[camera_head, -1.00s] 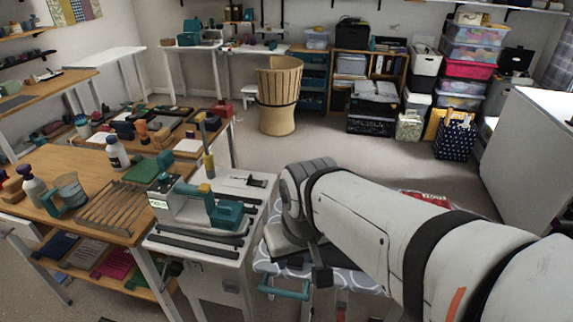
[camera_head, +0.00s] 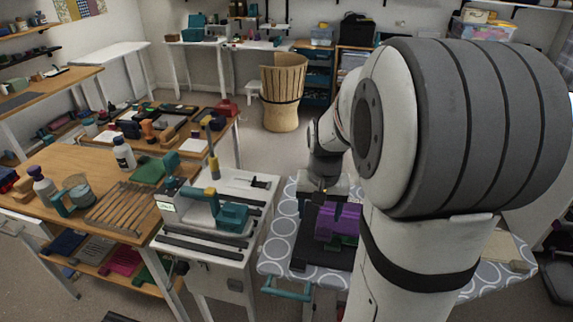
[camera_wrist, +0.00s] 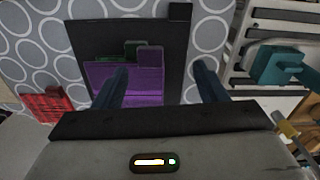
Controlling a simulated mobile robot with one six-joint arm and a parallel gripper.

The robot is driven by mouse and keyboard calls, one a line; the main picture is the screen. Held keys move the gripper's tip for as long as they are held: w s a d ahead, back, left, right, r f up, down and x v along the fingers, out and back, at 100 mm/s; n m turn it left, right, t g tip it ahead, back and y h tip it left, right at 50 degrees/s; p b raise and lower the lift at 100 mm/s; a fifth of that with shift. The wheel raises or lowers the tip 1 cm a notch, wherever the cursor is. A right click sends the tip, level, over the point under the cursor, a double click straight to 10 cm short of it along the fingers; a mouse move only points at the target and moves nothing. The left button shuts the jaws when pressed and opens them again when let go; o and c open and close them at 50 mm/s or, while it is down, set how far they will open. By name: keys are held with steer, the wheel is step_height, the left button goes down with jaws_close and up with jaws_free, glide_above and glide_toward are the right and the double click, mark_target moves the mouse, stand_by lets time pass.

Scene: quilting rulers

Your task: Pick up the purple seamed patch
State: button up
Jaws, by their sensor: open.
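The purple seamed patch (camera_head: 338,222) stands out on a dark board (camera_head: 310,252) on the grey, circle-patterned cover. In the wrist view the purple patch (camera_wrist: 138,78) lies on the same dark board (camera_wrist: 88,38), with small green and dark pieces along its far edge. My gripper (camera_wrist: 160,82) is open, its two dark fingers apart. I see no contact, and the height above the patch is unclear. In the head view my arm hides most of the gripper.
A red piece (camera_wrist: 45,103) lies left of the board on the patterned cover. A white stand with a teal device (camera_head: 232,216) is to the left, beside the wooden workbench (camera_head: 60,170). A slatted wooden bin (camera_head: 282,92) stands behind on open floor.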

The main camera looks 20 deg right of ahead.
mark_target(323, 232)
steer(key=d+f, duration=0.1)
steer(key=w+d+m, duration=0.1)
steer(key=shift+w+d+f, duration=0.25)
steer(key=shift+d+f, duration=0.05)
steer(key=shift+f, duration=0.1)
step_height(323, 232, down, 7)
steer(key=shift+f+p, duration=0.15)
steer(key=shift+p, duration=0.7)
steer(key=shift+c, duration=0.4)
steer(key=c, duration=1)
